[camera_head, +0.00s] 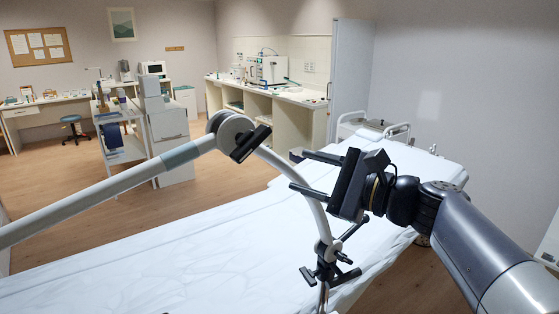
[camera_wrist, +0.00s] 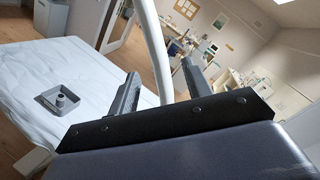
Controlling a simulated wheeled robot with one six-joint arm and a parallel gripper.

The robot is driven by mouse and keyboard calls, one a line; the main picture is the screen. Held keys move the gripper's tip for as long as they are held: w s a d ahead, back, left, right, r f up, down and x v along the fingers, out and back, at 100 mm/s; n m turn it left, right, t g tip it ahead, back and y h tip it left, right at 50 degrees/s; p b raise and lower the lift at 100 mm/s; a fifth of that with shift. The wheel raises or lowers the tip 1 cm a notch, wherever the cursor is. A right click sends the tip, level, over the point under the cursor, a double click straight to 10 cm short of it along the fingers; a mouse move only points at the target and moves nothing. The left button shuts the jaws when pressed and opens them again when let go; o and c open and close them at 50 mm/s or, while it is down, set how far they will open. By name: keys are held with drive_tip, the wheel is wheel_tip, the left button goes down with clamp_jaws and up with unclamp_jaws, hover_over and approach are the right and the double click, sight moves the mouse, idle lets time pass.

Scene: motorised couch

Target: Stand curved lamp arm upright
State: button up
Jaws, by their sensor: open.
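The curved lamp arm (camera_head: 319,214) is a pale, bent tube. In the head view it rises from a black-knobbed clamp (camera_head: 325,271) at the couch's edge and leans left to a round joint (camera_head: 232,128). A long straight section (camera_head: 100,195) slopes down left from that joint. My gripper (camera_head: 293,171) is open beside the curved tube, its fingers pointing left. In the wrist view the tube (camera_wrist: 153,42) passes between the two fingertips (camera_wrist: 160,68), with gaps showing on both sides. Contact cannot be told.
The couch (camera_head: 150,270) with a white sheet fills the foreground under the lamp. A grey square tray (camera_wrist: 47,101) with a small round piece lies on it in the wrist view. A counter (camera_head: 285,95) and a cabinet (camera_head: 168,130) stand behind.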

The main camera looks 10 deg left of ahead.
sight(273, 162)
drive_tip(key=p+x, duration=0.1)
drive_tip(key=x, duration=0.7)
drive_tip(key=shift+w+a+p, duration=0.1)
drive_tip(key=shift+a+p, duration=0.05)
drive_tip(key=shift+p, duration=0.2)
drive_tip(key=shift+c, duration=0.6)
clamp_jaws()
